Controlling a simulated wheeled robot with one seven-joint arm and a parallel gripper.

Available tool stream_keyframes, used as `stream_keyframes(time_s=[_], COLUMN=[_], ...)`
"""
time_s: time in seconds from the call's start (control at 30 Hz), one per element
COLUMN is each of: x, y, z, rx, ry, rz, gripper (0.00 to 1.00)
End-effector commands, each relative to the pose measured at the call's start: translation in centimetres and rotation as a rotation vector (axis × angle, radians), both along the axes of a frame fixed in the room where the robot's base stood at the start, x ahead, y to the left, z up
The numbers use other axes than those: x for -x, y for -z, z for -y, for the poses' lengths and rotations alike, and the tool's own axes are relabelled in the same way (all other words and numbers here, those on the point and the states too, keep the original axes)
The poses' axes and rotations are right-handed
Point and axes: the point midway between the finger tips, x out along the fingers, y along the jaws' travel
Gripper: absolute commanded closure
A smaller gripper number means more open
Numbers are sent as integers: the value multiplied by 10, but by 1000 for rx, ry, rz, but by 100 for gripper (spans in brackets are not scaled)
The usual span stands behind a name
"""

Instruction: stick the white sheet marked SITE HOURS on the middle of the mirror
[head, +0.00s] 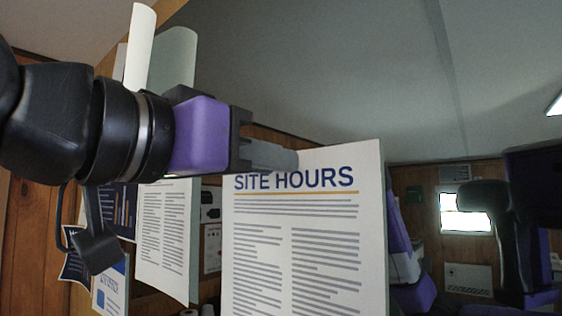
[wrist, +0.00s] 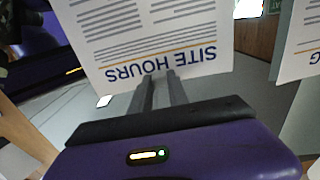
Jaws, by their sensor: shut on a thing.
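The white sheet marked SITE HOURS (head: 300,235) is upright and faces the head camera, with a blue title, a yellow line and grey text. My gripper (head: 288,158) is shut on its top edge, from the left. In the wrist view the sheet (wrist: 150,35) appears upside down beyond the fingertips (wrist: 160,92). The mirror (head: 330,70) fills much of the head view behind the sheet, reflecting grey ceiling, wood walls and my purple and black body. The sheet covers part of the mirror's lower area. I cannot tell how wide the gap between them is.
Several printed sheets (head: 163,235) show at the left, below my arm; some may be reflections. A curled white paper (head: 138,45) stands above my arm. A light wooden frame edge (head: 105,62) runs down the left. Another printed sheet (wrist: 303,45) shows at the wrist view's right.

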Motion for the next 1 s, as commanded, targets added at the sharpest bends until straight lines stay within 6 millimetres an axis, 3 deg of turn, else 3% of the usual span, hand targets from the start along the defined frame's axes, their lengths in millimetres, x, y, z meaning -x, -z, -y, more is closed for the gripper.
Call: stream_keyframes(time_s=[0.63,0.67,0.77,1.0], x=[0,0,0,0], y=[0,0,0,0], z=[1,1,1,0], rx=[-1,-1,-1,0], ry=[3,3,2,1], rz=[0,0,-1,0], gripper=[100,75,56,54])
